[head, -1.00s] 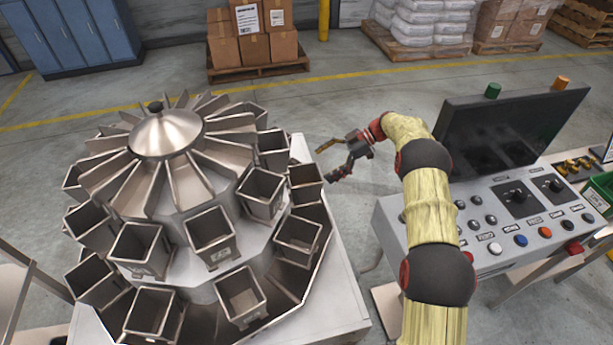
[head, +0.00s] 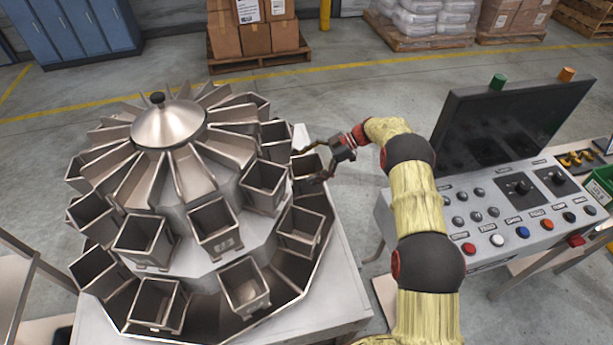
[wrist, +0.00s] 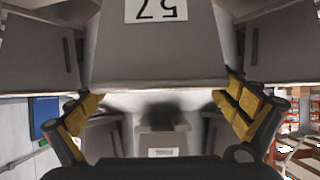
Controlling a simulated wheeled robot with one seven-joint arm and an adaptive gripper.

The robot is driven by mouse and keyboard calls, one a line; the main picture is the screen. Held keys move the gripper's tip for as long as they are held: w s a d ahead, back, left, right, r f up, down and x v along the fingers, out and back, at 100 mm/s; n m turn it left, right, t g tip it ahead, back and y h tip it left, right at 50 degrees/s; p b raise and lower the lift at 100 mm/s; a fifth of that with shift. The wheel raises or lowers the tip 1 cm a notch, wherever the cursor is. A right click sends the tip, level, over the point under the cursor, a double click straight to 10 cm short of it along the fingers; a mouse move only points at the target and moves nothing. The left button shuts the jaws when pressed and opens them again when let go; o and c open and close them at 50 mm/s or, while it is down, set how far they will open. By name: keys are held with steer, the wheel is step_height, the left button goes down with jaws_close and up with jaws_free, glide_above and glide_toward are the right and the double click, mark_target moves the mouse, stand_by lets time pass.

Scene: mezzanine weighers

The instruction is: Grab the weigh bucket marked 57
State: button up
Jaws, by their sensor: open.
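The weigh bucket marked 57 (wrist: 158,58) is a grey metal bucket with a white label, upside down in the wrist view. It fills the upper middle of that view, between my two yellow-padded fingers. My gripper (wrist: 162,100) is open, one finger to each side of the bucket, with gaps visible and no clear contact. In the head view my gripper (head: 309,165) is at the right side of the round weigher, its fingers around a bucket (head: 305,172) there. That bucket's label is not visible from the head.
Several similar buckets, such as one at the front (head: 244,286), ring the weigher close by. The weigher's metal cone (head: 168,124) rises left. A control console (head: 480,240) with a dark screen (head: 510,125) stands right.

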steer(key=shift+c, duration=0.3)
steer(key=c, duration=1.9)
steer(key=shift+r, duration=0.1)
steer(key=shift+c, duration=0.4)
